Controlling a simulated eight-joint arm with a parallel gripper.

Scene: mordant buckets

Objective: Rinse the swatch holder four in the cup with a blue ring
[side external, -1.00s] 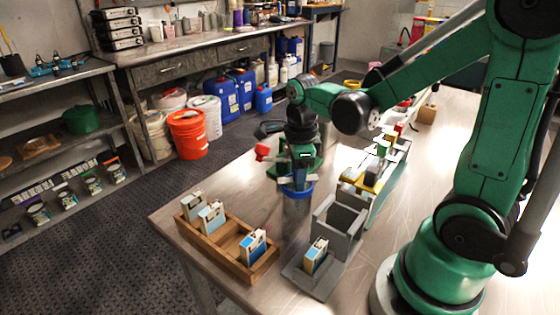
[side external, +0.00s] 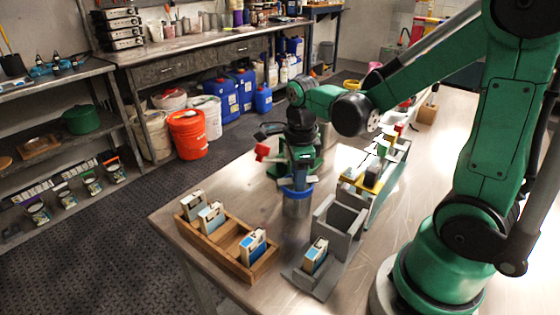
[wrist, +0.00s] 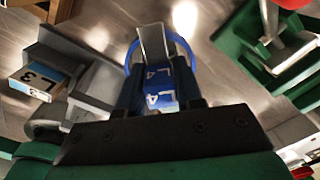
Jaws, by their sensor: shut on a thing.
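My gripper (side external: 300,176) points down over the metal cup with the blue ring (side external: 296,207), on the table right of the wooden rack. In the wrist view my gripper (wrist: 158,98) is shut on the swatch holder four (wrist: 160,82), a blue block marked L4. The blue ring (wrist: 190,51) shows around the holder, and a grey plate stands up at the holder's far end. The holder's lower end appears to be inside the cup; how deep it sits is hidden. In the side view the fingers and cup rim hide most of the holder.
A wooden rack (side external: 200,239) with several swatch holders stands at the front left. A grey stand (side external: 322,281) right of the cup bears another holder, marked L3 (wrist: 36,80) in the wrist view. A red-topped thing (side external: 262,152) is close behind my gripper.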

